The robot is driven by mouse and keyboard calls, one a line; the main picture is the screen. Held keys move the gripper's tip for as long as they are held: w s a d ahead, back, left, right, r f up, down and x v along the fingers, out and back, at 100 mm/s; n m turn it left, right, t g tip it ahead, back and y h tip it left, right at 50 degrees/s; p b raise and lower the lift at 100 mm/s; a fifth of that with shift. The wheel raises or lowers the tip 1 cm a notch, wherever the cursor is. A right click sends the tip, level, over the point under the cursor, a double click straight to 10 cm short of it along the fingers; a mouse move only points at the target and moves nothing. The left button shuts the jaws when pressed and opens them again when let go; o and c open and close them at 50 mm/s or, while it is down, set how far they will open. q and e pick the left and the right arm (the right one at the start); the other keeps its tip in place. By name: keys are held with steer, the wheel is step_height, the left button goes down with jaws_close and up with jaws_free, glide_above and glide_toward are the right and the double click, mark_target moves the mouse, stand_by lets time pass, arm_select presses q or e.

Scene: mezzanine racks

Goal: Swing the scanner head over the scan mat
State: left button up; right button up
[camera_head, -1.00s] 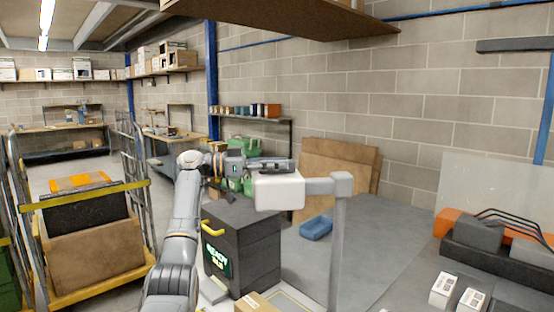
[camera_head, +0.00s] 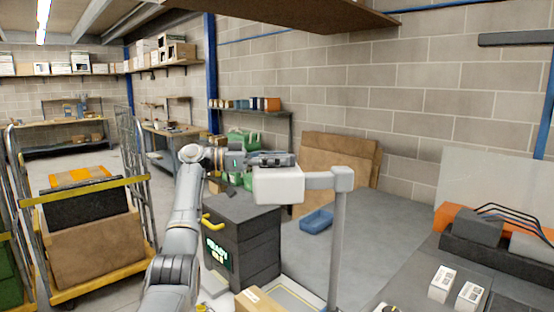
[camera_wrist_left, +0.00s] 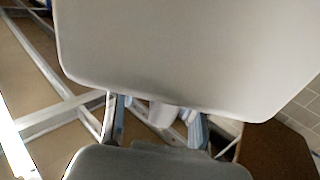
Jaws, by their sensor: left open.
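The scanner head (camera_head: 278,185) is a white box on a short grey arm that joins an upright post (camera_head: 338,245). The scan mat (camera_head: 302,297) shows only in part, as a pale, yellow-edged area low in the head view. A cardboard box (camera_head: 260,301) covers some of it. My left gripper (camera_head: 284,159) is open at the upper back edge of the scanner head. I cannot tell whether they touch. In the left wrist view, a large pale surface (camera_wrist_left: 185,50), apparently the scanner head, fills the top, close to the fingers (camera_wrist_left: 155,125). My right gripper is not in view.
A dark grey cabinet (camera_head: 243,245) with a yellow handle stands below my left arm. A cart (camera_head: 85,245) with boxes is at the left. Two small white boxes (camera_head: 455,288) are at the lower right.

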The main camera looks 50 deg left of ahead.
arm_select(q)
steer(key=v, duration=1.2)
stand_by(0.3)
